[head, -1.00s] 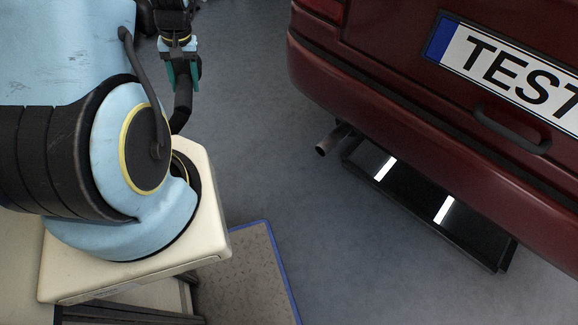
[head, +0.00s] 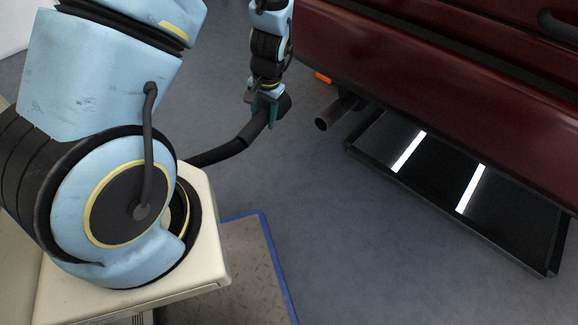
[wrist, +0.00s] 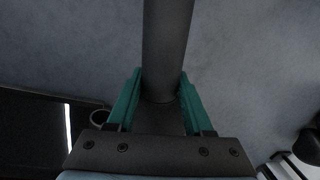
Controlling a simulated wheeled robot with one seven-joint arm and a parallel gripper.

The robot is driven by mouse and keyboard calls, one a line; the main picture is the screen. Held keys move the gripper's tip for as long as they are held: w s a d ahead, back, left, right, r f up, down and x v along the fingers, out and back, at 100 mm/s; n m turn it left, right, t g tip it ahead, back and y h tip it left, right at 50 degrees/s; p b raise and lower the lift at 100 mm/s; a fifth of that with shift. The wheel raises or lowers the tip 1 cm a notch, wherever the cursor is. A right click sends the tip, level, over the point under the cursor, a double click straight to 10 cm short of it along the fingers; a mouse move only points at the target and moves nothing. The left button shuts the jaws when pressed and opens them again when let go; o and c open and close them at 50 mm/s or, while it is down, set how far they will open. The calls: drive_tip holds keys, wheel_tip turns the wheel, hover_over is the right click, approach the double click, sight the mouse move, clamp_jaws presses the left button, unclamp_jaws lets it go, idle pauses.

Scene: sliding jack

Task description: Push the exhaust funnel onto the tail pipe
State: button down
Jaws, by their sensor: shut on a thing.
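The tail pipe (head: 335,112) is a short dark metal tube under the red car's bumper, with its round open end facing left and forward. In the wrist view its round end (wrist: 99,117) shows left of the fingers. My gripper (head: 262,113) has teal fingers shut on the exhaust funnel (head: 284,104), the dark end of a black hose (head: 232,147). The funnel is held left of the tail pipe, with a clear gap between them. In the wrist view the dark hose (wrist: 167,45) runs up from between the fingers (wrist: 160,98). The funnel's mouth is hidden.
A black ramp or tray with two bright strips (head: 370,143) lies under the car's rear (head: 430,80), right of the tail pipe. The bumper overhangs the pipe. A blue-edged plate (head: 250,260) lies at the lower middle. Grey floor (head: 330,220) is open between.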

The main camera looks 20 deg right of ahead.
drive_tip(key=s+d+f+m+b, duration=0.1)
drive_tip(key=s+d+f+b, duration=0.1)
drive_tip(key=f, duration=0.4)
drive_tip(key=s+d+f+m+b, duration=0.1)
drive_tip(key=s+d+f+b, duration=0.1)
drive_tip(key=d+f+b, duration=0.2)
drive_tip(key=shift+s+f+m+b, duration=0.2)
drive_tip(key=shift+f+m+b, duration=0.2)
drive_tip(key=shift+f+b, duration=0.5)
drive_tip(key=shift+a+r+p, duration=0.15)
drive_tip(key=shift+r+p, duration=0.05)
drive_tip(key=shift+p, duration=0.1)
drive_tip(key=shift+w+d+f+p, duration=0.15)
drive_tip(key=shift+w+d, duration=0.3)
drive_tip(key=shift+d, duration=0.4)
drive_tip(key=shift+w+d+r+p, duration=0.1)
drive_tip(key=shift+w+d, duration=0.35)
drive_tip(key=shift+d, duration=0.4)
drive_tip(key=shift+w+d+f+p, duration=0.15)
drive_tip(key=shift+w+d, duration=0.3)
drive_tip(key=shift+d, duration=0.4)
drive_tip(key=shift+r+p, duration=0.15)
drive_tip(key=shift+p, duration=0.7)
drive_tip(key=shift+w+d, duration=0.45)
drive_tip(key=shift+d, duration=0.3)
drive_tip(key=shift+w+d, duration=0.4)
drive_tip(key=shift+d, duration=0.35)
drive_tip(key=shift+w+d, duration=0.45)
drive_tip(key=shift+d, duration=0.3)
